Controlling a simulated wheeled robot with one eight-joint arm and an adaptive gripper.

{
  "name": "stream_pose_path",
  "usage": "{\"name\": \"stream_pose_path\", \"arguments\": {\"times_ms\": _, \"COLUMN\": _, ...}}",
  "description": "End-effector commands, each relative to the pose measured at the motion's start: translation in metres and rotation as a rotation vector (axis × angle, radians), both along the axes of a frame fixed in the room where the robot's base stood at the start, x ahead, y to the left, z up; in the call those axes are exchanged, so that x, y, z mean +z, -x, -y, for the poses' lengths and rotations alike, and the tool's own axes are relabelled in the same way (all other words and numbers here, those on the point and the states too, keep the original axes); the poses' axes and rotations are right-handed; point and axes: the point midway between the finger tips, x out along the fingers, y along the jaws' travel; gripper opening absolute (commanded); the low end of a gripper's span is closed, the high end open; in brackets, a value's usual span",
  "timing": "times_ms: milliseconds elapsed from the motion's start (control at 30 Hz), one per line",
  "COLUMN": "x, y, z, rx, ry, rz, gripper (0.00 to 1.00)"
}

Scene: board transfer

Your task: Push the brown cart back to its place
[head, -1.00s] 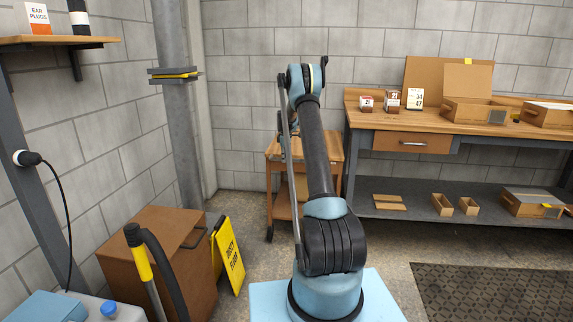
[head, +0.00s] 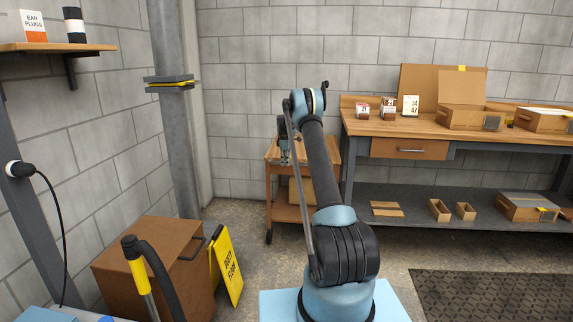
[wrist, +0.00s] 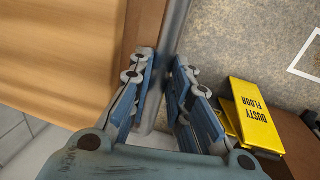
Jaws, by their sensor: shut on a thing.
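The brown cart (head: 287,214) stands near the back wall, just left of the workbench, with a wooden top and a lower shelf. My arm covers part of it in the head view. My gripper (head: 284,150) is at the cart's near left side, partly hidden behind my arm. In the wrist view my gripper (wrist: 163,72) has its blue-padded fingers on either side of a grey bar (wrist: 174,30) at the cart's edge. The cart's wooden top (wrist: 60,50) fills the left of that view.
The workbench (head: 410,148) stands at right. A white floor marking (wrist: 303,52) shows at the wrist view's right. A dark mat (head: 490,297) lies at front right.

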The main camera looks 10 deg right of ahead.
Motion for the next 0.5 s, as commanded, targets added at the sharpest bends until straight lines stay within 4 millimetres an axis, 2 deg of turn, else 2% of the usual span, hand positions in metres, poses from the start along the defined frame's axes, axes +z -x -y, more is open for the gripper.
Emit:
{"name": "stream_pose_path", "arguments": {"times_ms": 67, "x": 0.0016, "y": -0.0052, "z": 0.0023, "rx": -0.001, "ry": 0.003, "rz": 0.015, "gripper": 0.00}}
{"name": "stream_pose_path", "arguments": {"times_ms": 100, "x": 0.0017, "y": -0.0052, "z": 0.0022, "rx": -0.001, "ry": 0.003, "rz": 0.015, "gripper": 0.22}}
{"name": "stream_pose_path", "arguments": {"times_ms": 167, "x": 0.0016, "y": -0.0049, "z": 0.0021, "rx": -0.001, "ry": 0.003, "rz": 0.014, "gripper": 0.36}}
{"name": "stream_pose_path", "arguments": {"times_ms": 500, "x": 0.0022, "y": -0.0030, "z": 0.0003, "rx": 0.000, "ry": 0.002, "rz": 0.011, "gripper": 0.38}}
